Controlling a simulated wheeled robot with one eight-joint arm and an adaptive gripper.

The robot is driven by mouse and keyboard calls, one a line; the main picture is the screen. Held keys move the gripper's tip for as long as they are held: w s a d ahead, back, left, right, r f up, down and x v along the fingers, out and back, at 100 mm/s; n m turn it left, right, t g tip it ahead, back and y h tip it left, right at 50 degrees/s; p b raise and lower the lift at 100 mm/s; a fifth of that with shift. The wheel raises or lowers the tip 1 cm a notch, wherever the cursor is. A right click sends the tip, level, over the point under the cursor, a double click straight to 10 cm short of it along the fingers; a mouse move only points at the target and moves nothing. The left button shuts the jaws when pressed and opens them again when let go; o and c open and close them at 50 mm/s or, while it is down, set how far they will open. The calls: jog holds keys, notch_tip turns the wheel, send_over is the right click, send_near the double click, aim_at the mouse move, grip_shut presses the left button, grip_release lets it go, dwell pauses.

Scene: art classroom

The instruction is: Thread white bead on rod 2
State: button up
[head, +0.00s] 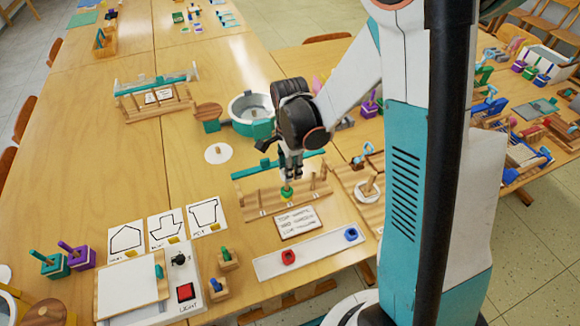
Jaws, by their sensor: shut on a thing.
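My gripper (289,174) points down over the wooden rod stand (262,205) in the middle of the table. It is shut on a small pale thing that looks like the white bead, mostly hidden between the fingertips. Directly below the fingertips, a green bead (287,190) sits above a yellow bead (287,197) at the middle of the stand. The rod there is hidden by the gripper and beads. I cannot tell whether the white bead is around the rod or just above it.
A printed card (298,222) lies in front of the stand. A wooden board with a peg (368,190) is close on the right.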

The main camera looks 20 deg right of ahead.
jog(key=shift+f+b, duration=0.8)
jog(key=shift+b, duration=0.1)
dwell(1.0)
jog(key=shift+f+b, duration=0.3)
jog(key=shift+f+b, duration=0.45)
jog(key=shift+b, duration=0.1)
dwell(1.2)
jog(key=o, duration=0.8)
jog(key=shift+r, duration=0.1)
notch_tip(320, 180, up, 12)
jog(key=shift+f, duration=0.1)
dwell(0.4)
dwell(0.5)
